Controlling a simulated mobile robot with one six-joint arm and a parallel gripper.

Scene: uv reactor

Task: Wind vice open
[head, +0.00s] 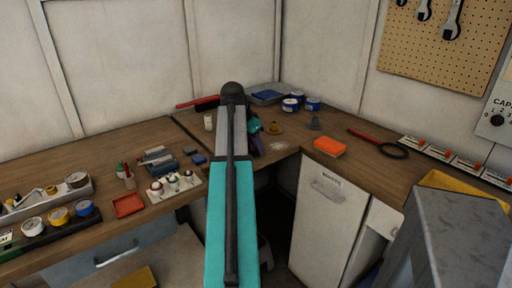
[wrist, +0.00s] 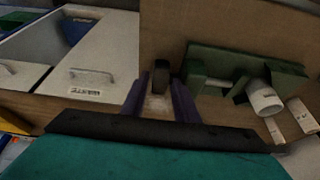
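The vice (wrist: 225,60) is a dark green body on the brown bench, right of centre in the wrist view. A pale cylinder (wrist: 265,101) sticks out from its near side. A small dark upright piece (wrist: 162,72) stands at the vice's left end, and I cannot tell whether it is the handle. My gripper (wrist: 159,88) has two purple fingers spread apart, with the dark piece just beyond and between their tips. Contact is not clear. In the head view my gripper (head: 258,148) is low over the bench corner, and my arm hides the vice there.
An orange block (head: 330,146) and a red-handled magnifier (head: 378,142) lie on the right bench (head: 345,172). Blue-and-white tins (head: 302,104) stand at the back corner. A white cabinet (head: 327,215) is below.

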